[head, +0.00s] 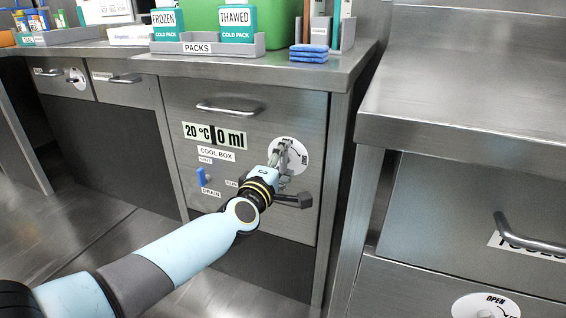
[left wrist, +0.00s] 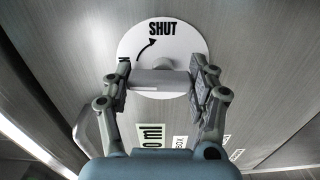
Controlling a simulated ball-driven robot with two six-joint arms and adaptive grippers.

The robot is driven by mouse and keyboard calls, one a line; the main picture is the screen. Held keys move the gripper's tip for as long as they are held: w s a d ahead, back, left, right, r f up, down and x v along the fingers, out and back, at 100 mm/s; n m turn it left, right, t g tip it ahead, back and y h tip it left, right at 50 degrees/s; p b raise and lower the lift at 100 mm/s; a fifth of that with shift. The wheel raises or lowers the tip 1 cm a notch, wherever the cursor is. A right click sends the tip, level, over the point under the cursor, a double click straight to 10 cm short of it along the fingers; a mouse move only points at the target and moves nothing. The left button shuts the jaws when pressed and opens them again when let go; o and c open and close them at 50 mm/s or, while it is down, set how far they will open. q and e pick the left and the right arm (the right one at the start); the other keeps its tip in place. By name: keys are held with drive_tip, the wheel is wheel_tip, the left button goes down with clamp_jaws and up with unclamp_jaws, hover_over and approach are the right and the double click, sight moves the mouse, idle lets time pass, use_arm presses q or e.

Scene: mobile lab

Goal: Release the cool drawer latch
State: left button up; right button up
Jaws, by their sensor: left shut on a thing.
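The cool box drawer (head: 245,112) is a steel front with a bar handle (head: 229,107) at its top, and it looks closed. Its latch has a round white plate (head: 301,153) at the right. In the left wrist view the plate (left wrist: 190,45) reads SHUT beside a curved arrow. A grey latch bar (left wrist: 160,84) lies across the plate, roughly level in that view. My left gripper (head: 279,160) is at the latch. In the left wrist view its fingers (left wrist: 161,82) are shut on the latch bar from both ends. The gripper hides part of the plate in the head view. My right gripper is not in view.
Another steel counter (head: 468,95) stands close on the right, with a handled drawer.

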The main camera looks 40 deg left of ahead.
use_arm(q)
drive_tip(key=shift+n, duration=0.3)
idle(0.4)
drive_tip(key=o, duration=1.1)
drive_tip(key=shift+o, duration=0.4)
drive_tip(key=shift+s, duration=0.1)
drive_tip(key=v, duration=1.1)
drive_tip(key=shift+s, duration=0.4)
drive_tip(key=shift+d+f, duration=0.15)
